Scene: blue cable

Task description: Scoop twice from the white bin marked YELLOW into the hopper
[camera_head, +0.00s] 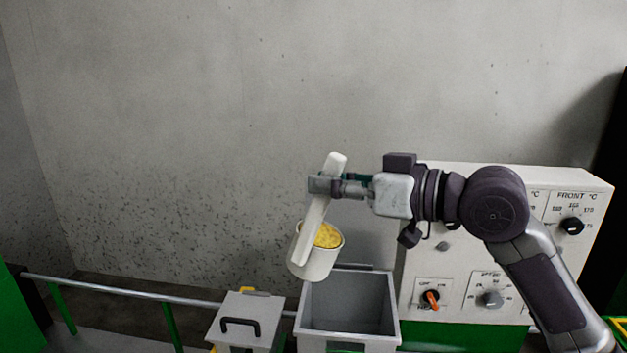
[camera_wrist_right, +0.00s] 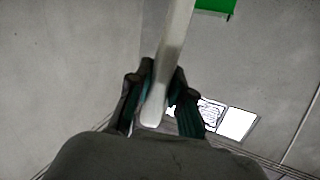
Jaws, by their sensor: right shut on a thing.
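My right gripper (camera_head: 338,185) is shut on the handle of a white scoop (camera_head: 315,262). The scoop's cup hangs below the gripper and holds yellow granules (camera_head: 327,236). It is slightly tilted, above the open grey hopper (camera_head: 311,318) and toward its left rim. In the right wrist view the fingers (camera_wrist_right: 157,108) close around the white scoop handle (camera_wrist_right: 176,35). No white bin marked YELLOW can be made out in either view. My left gripper is not in view.
A white control panel (camera_head: 590,190) with knobs and an orange switch stands right of the hopper, behind my right arm. A grey lid with a black handle (camera_head: 240,328) is left of the hopper. A metal rail (camera_head: 130,290) on green posts runs along the left, before a concrete wall.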

